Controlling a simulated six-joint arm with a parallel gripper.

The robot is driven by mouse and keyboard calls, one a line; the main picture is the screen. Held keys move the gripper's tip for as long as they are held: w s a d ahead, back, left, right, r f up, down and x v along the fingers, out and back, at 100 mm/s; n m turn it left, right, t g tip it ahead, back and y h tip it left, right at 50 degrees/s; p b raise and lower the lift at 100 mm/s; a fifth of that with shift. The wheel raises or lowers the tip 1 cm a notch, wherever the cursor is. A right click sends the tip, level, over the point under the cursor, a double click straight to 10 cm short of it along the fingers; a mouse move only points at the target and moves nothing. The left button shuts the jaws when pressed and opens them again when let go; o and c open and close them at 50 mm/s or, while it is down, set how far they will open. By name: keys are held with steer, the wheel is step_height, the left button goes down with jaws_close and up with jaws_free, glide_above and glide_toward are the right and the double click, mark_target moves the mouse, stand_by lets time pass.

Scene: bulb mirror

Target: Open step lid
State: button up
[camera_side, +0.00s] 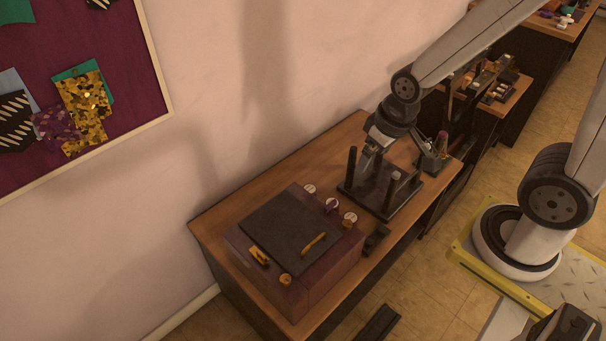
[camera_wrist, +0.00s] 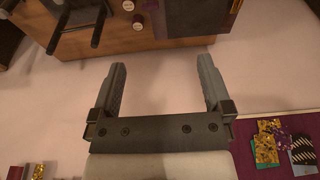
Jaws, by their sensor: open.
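A purple box (camera_side: 318,279) with a flat black lid (camera_side: 290,232) stands on the wooden table. The lid lies flat on its top, and a yellow handle (camera_side: 313,243) sits on it. A yellow latch-like piece (camera_side: 259,255) and a yellow knob (camera_side: 285,280) are at its near edge. In the wrist view, part of the dark lid (camera_wrist: 190,18) shows at the top edge. My gripper (camera_side: 370,165) is above the black post stand, to the right of the box and apart from it. In the wrist view my gripper (camera_wrist: 162,66) is open, with nothing between its fingers.
A black stand with upright posts (camera_side: 380,197) is under my gripper. Several round white-topped pieces (camera_side: 332,204) stand between it and the box. A small dark block (camera_side: 376,240) lies at the table's front edge. A wall (camera_side: 230,90) rises behind the table.

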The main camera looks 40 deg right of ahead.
steer(key=shift+s+f, duration=0.1)
steer(key=shift+f, duration=0.05)
steer(key=c, duration=0.8)
steer(key=shift+s+a+f+n+g, duration=0.2)
steer(key=shift+f+n+g, duration=0.05)
steer(key=shift+n+g, duration=0.05)
steer(key=c, duration=0.4)
steer(key=s+f+n+g+h, duration=0.2)
steer(key=s+f+n, duration=0.1)
steer(key=s+f+n+g, duration=0.1)
steer(key=f, duration=0.1)
steer(key=shift+s+a+f+g+h, duration=0.2)
steer(key=shift+a+g+h, duration=0.1)
steer(key=shift+a+h, duration=0.1)
jaws_close()
step_height(320, 180, down, 5)
steer(key=s+d+n+t+h, duration=0.1)
steer(key=d+n+t+h, duration=0.15)
steer(key=n+h, duration=0.75)
steer(key=a+f+n+t+y, duration=1.2)
steer(key=f+n+t, duration=0.1)
steer(key=n, duration=0.8)
steer(key=shift+f+y, duration=0.4)
steer(key=shift+f, duration=0.15)
